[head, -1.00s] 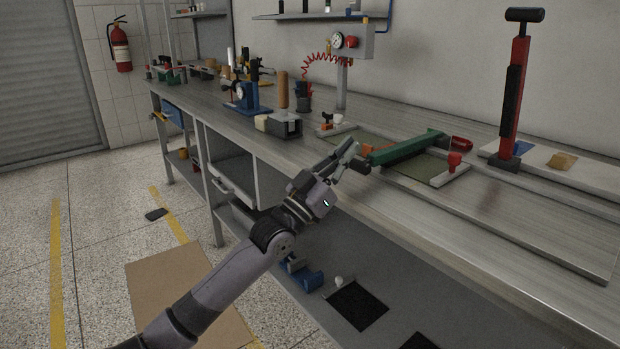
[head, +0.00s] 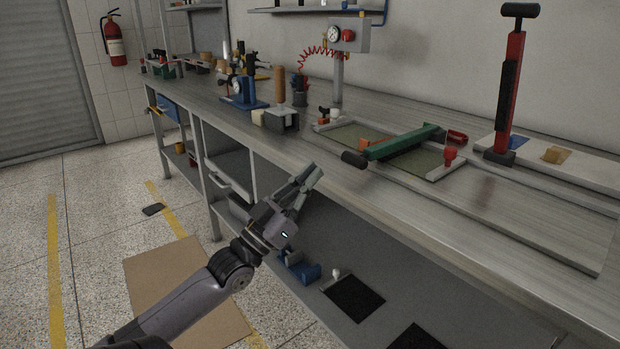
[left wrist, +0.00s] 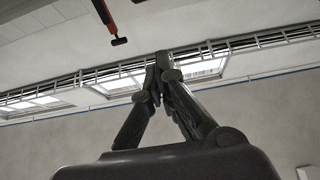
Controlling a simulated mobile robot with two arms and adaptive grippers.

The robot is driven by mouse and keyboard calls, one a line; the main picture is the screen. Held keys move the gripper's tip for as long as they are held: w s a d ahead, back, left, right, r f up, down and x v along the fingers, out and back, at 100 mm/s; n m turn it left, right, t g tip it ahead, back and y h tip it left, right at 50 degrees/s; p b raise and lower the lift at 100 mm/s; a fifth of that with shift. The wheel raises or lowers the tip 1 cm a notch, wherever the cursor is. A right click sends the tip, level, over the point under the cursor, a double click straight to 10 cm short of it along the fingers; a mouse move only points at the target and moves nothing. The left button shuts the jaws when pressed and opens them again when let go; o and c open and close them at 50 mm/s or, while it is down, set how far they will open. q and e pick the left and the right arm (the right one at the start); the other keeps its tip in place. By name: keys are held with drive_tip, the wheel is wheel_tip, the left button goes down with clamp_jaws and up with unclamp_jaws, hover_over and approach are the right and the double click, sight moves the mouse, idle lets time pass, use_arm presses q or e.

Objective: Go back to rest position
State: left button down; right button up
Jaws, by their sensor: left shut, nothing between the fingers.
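My left gripper (head: 312,174) is in the head view, in front of the workbench's near edge and apart from the things on it. In the left wrist view its fingers (left wrist: 156,82) meet at the tips with nothing between them. The wrist view looks toward the wall and ceiling. A green bar with a dark handle (head: 404,142) lies across a flat frame on the bench (head: 450,200), to the right of the gripper. My right gripper shows in neither view.
A red and black hand pump (head: 508,85) stands at the bench's right. A gauge post (head: 338,75), a blue dial stand (head: 240,92) and a dark box (head: 281,120) stand further back. A lower shelf (head: 390,280) lies under the bench. Cardboard (head: 180,285) lies on the floor.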

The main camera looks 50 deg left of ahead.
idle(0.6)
